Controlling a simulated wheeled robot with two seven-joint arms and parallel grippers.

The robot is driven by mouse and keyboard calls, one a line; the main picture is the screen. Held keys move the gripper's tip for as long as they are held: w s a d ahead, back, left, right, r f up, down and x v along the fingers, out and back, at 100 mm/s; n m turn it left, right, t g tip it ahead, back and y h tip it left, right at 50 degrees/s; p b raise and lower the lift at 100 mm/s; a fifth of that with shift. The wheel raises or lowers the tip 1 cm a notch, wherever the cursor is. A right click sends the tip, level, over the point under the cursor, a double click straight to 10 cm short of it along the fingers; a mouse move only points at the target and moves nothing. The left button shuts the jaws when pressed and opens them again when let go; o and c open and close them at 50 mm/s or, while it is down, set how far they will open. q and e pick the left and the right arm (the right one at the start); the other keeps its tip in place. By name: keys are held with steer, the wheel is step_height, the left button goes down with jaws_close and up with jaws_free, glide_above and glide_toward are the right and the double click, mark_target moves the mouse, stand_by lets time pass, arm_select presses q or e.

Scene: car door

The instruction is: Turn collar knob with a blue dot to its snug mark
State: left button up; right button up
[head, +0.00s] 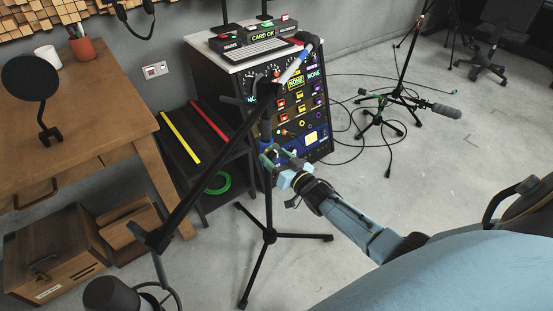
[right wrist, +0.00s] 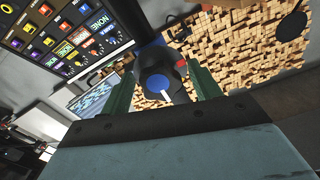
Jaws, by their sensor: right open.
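The collar knob (right wrist: 159,84) shows in the right wrist view as a dark knob with a blue disc and a white pointer line. The pointer points down and slightly right. A small red mark (right wrist: 181,68) shows to its upper right. In the head view the knob is hidden at my gripper, by the upright of the black microphone stand (head: 268,195). My right gripper (head: 278,157) is open at this upright. In the right wrist view its green fingers (right wrist: 160,78) stand on either side of the knob, with visible gaps. My left gripper is not in view.
A rack of panels (head: 315,110) with a keyboard (head: 254,50) on top stands just behind the stand. Its boom (head: 215,175) slants across the space left of my gripper. A wooden desk (head: 85,100) is at left. Cables and another stand (head: 398,92) are on the floor at right.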

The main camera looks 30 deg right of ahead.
steer(key=c, duration=1)
steer(key=shift+o, duration=0.2)
steer(key=shift+n, duration=1.5)
steer(key=n, duration=0.4)
steer(key=shift+n, duration=0.4)
